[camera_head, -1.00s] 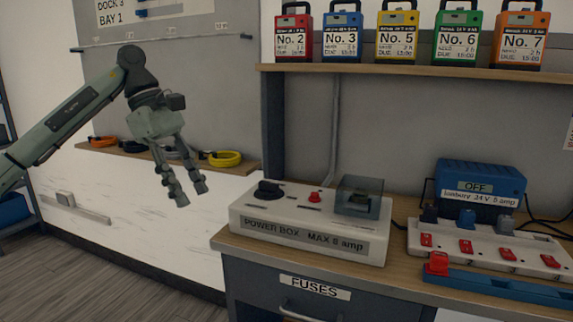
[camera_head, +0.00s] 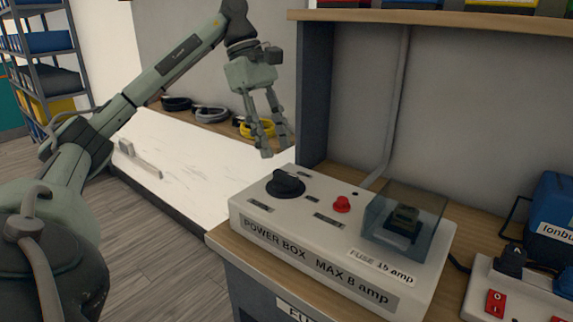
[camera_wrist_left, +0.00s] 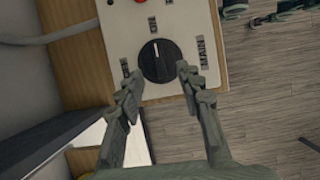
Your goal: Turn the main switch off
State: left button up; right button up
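The main switch is a black rotary knob (camera_head: 285,183) on the left part of the white power box (camera_head: 240,208). In the left wrist view, the knob (camera_wrist_left: 156,60) has a pale mark towards a label that seems to read ON, and a MAIN label (camera_wrist_left: 203,52) lies to its right. Another label on its left is partly hidden by a finger. My left gripper (camera_head: 275,148) is open and empty, pointing down near the knob. In the wrist view its fingertips (camera_wrist_left: 159,78) are on either side of the knob, apparently without contact. My right gripper is out of view.
A red button (camera_head: 342,204) and a clear cover (camera_head: 428,215) over a fuse are on the same box. A blue charger (camera_head: 552,215) and a switch strip (camera_head: 530,300) stand to the right. Coiled cables (camera_head: 210,114) lie on a ledge behind.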

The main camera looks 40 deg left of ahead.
aim_at(285, 173)
pick_arm(q)
jog(key=x, duration=0.5)
jog(key=shift+w+d+f, duration=0.1)
jog(key=shift+d+f, duration=0.05)
jog(key=shift+f, duration=0.25)
jog(key=shift+c, duration=0.3)
grip_shut()
